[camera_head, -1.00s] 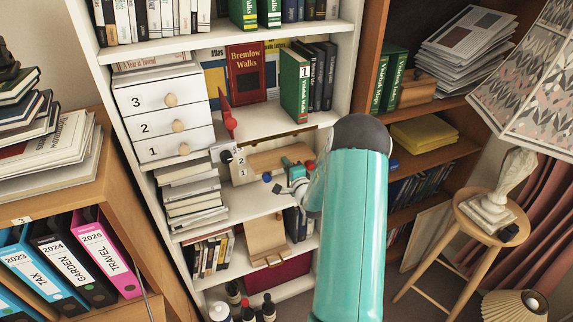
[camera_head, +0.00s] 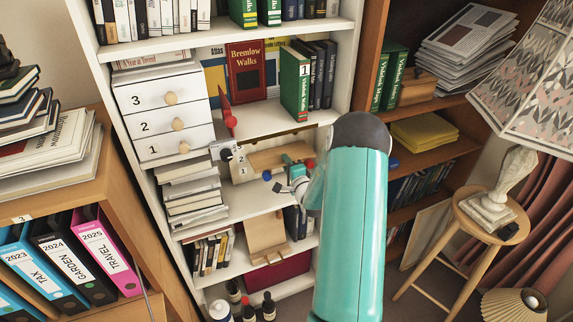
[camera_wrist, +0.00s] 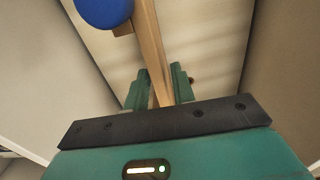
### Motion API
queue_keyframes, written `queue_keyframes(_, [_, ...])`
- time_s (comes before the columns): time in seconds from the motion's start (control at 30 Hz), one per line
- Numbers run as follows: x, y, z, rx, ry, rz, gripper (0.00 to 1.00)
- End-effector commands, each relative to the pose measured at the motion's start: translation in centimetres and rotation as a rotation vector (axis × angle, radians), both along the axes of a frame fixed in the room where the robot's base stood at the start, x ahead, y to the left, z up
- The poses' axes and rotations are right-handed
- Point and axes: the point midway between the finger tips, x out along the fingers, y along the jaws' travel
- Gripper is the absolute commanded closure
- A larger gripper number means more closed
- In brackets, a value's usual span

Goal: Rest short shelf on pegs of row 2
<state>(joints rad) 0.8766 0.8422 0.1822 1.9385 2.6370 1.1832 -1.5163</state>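The short shelf is a light wooden board (camera_head: 272,158) in the middle compartment of the white bookcase. My gripper (camera_head: 297,172) is in front of it, low at its right. In the wrist view the green fingers (camera_wrist: 160,88) are shut on the board's edge (camera_wrist: 151,50). A row strip (camera_head: 241,170) with small numbers stands at the compartment's left; 1 and 2 are readable. A blue round knob (camera_head: 267,175) and a red one (camera_head: 310,164) show near the board. A blue knob (camera_wrist: 103,12) is also close to the board in the wrist view. Whether the board touches any peg cannot be told.
White numbered drawers (camera_head: 168,115) and a book stack (camera_head: 192,195) stand left of the compartment. A red piece (camera_head: 226,108) juts out above. A small dark block (camera_head: 277,188) is below the gripper. A wooden piece (camera_head: 266,237) leans in the compartment below.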

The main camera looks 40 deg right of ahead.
Motion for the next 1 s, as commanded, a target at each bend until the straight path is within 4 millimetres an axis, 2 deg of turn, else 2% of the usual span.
queue_keyframes(1.0, [-3.5,1.0,0.0,0.000,0.000,0.000,0.75])
